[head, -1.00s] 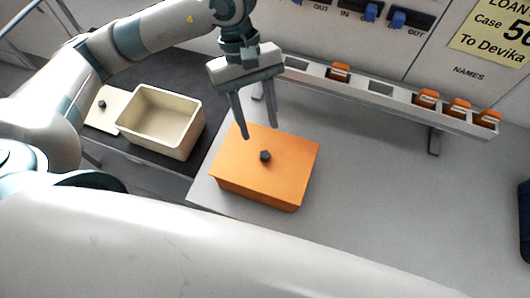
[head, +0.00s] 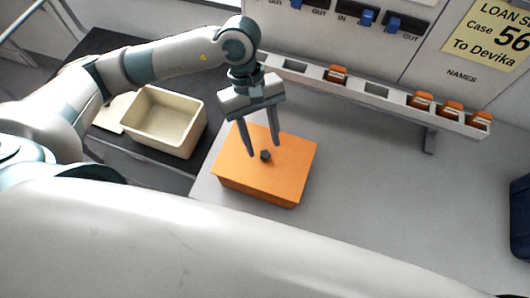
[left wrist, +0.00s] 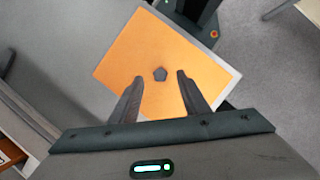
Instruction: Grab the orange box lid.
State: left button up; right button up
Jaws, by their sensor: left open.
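The orange box, with its flat orange lid (head: 287,165) on top, sits near the left edge of the grey table. A dark knob (head: 265,156) stands in the middle of the lid. My left gripper (head: 264,153) is open, pointing down over the lid, with its fingers on either side of the knob in the head view. In the left wrist view the lid (left wrist: 190,90) lies beyond the two spread fingers, and the knob (left wrist: 160,74) shows slightly ahead of the gap between the fingertips. Nothing is between the fingers. My right gripper is out of view.
An open cream box (head: 165,120) stands on a dark surface to the left, with a cream lid (head: 112,112) beside it. A grey rack (head: 375,92) with several orange items runs along the back of the table.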

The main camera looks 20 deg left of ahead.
aim_at(265, 156)
pick_arm(q)
jog(key=shift+p+x, duration=0.5)
jog(key=shift+x, duration=0.95)
grip_shut()
